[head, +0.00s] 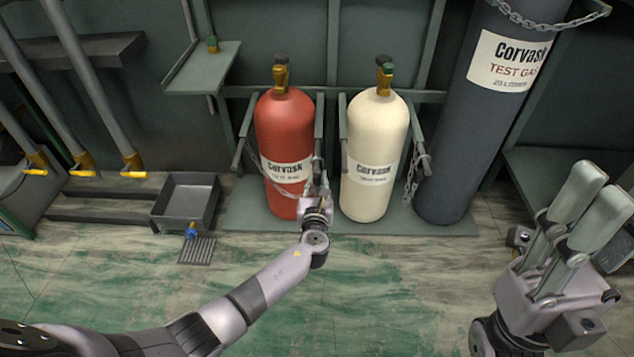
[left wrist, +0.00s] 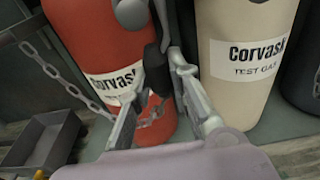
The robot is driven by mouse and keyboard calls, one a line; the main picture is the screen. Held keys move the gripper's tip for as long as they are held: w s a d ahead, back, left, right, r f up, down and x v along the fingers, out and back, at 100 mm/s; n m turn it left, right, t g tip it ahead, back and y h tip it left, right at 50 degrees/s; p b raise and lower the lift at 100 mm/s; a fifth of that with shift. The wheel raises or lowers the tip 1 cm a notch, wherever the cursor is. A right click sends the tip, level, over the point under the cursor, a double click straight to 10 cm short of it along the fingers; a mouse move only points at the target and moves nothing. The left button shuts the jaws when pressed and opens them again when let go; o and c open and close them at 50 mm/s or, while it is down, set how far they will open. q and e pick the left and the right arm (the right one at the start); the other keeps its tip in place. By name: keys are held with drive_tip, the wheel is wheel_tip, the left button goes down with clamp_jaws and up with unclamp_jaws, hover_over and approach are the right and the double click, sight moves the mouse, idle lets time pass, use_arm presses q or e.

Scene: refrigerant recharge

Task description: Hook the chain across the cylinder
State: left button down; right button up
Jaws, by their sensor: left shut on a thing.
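The red cylinder (head: 284,130) stands upright between two green rack posts; it also shows in the left wrist view (left wrist: 105,40). A chain (left wrist: 62,78) runs from the bracket at its left (head: 238,155) across the cylinder's front to my left gripper. My left gripper (head: 319,185) is shut on the chain's end, low in front of the right bracket arm, whose dark tip (left wrist: 156,68) shows close to the fingers in the left wrist view. Whether the chain touches a hook there is hidden by the fingers.
A cream cylinder (head: 374,140) stands close at the right, with a loose chain (head: 411,185) hanging at its right bracket. A tall grey cylinder (head: 470,140) is chained beyond it. A dark tray (head: 185,205) lies left on the floor.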

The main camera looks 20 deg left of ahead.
use_arm(q)
drive_tip(key=c, duration=1.4)
unclamp_jaws()
drive_tip(key=shift+c, duration=0.2)
drive_tip(key=shift+o, duration=0.2)
